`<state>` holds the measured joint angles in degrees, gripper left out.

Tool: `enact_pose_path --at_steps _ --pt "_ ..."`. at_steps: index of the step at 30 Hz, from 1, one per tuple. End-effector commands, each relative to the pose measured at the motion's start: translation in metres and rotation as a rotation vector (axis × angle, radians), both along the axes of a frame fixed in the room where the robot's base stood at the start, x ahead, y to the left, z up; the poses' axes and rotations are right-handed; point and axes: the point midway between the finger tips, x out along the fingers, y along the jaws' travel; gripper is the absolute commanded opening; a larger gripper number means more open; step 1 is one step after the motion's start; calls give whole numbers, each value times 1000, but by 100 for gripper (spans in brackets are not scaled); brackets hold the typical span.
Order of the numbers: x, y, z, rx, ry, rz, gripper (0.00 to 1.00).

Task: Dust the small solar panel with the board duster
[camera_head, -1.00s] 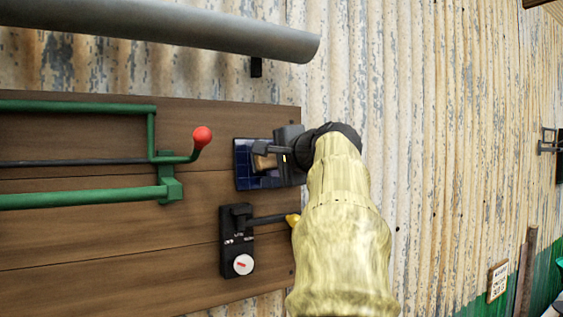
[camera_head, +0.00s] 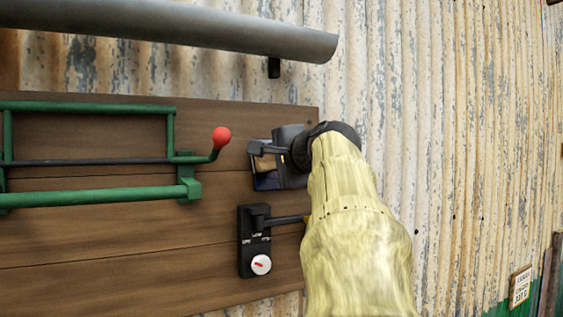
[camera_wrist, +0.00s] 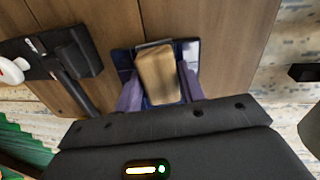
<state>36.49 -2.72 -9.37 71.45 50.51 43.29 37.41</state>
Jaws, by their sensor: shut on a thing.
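The small solar panel (camera_head: 267,181) is a dark blue, shiny plate on the brown board, near its right edge. My gripper (camera_head: 264,156) covers most of it from the right. In the wrist view, strips of the panel (camera_wrist: 191,48) show around the board duster. The board duster (camera_wrist: 158,74) is a tan wooden block with a darker edge. My gripper (camera_wrist: 160,88) is shut on it, with one finger on each side. The duster lies over the panel, toward its left part in the head view. Whether its underside touches the panel is hidden.
A black switch box (camera_head: 254,242) with a white dial and a lever sits below the panel. Green rails (camera_head: 100,196) with a red-knobbed handle (camera_head: 221,137) stand to the left. A grey pipe (camera_head: 170,32) runs above. Corrugated wall (camera_head: 450,150) lies to the right.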

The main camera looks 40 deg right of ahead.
Motion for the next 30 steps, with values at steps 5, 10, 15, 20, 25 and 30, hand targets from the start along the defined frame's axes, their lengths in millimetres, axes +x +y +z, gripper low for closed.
enact_pose_path --at_steps 5,10,15,20,25,30 --pt "0 1 0 1 0 0 21" --pt "-2 1 0 0 -1 0 21" --pt "-14 3 2 -1 -2 -2 21" --pt "-26 7 4 -1 -2 -1 21" --pt "-40 9 6 -1 -2 -2 21" --pt "-53 13 8 -1 -2 -1 21"
